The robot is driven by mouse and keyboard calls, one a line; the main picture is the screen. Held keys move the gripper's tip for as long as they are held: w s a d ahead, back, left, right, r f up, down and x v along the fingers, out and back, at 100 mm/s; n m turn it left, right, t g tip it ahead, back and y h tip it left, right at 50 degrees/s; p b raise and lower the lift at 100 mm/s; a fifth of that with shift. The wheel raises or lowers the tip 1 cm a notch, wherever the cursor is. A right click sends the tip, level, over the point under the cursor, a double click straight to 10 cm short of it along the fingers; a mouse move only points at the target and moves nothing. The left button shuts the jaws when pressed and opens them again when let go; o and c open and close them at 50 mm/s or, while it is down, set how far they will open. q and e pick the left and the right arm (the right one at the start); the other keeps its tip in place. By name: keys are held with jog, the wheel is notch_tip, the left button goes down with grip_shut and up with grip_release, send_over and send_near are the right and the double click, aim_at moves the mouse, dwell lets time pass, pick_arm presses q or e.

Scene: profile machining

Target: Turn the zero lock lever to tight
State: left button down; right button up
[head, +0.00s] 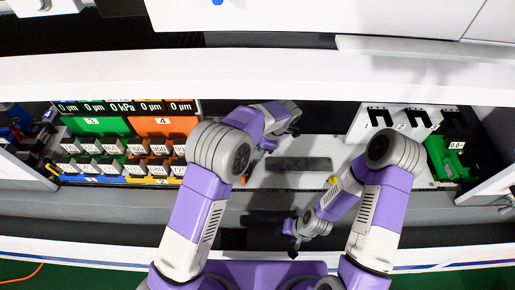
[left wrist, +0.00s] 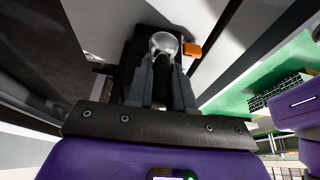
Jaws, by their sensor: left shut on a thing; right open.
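My left gripper (head: 254,163) is over the left part of the machine bed, pointing down toward its back-left area. In the left wrist view its two dark fingers (left wrist: 163,72) are closed around a silver round-ended piece (left wrist: 164,42), seemingly the zero lock lever. An orange spot (head: 243,179) shows beside the gripper in the head view. The lever is hidden behind my arm there, and its angle cannot be told. My right gripper (head: 294,246) is open and empty, in front of the bed.
A dark bar-shaped plate (head: 298,164) and a yellow knob (head: 333,180) are on the bed. Labelled bins (head: 108,146) stand at the left. A white rack (head: 399,116) and a green fixture (head: 449,157) are at the right. A white beam (head: 257,72) crosses behind.

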pick_arm(q)
jog(key=shift+s+a+t, duration=0.1)
jog(key=shift+s+t, duration=0.2)
jog(key=shift+t, duration=0.2)
jog(key=shift+s+f+t, duration=0.1)
jog(key=shift+s+t, duration=0.2)
jog(key=shift+t, duration=0.4)
pick_arm(e)
jog(key=shift+f, duration=0.25)
jog(key=shift+f+b, duration=0.8)
jog(key=shift+b, duration=0.2)
jog(key=shift+f+b, duration=0.45)
jog(key=shift+b, duration=0.05)
pick_arm(q)
jog(key=t, duration=0.1)
jog(key=s+n+t, duration=0.1)
jog(key=t, duration=0.1)
jog(key=shift+f, duration=0.2)
jog(key=c, duration=1.1)
grip_release()
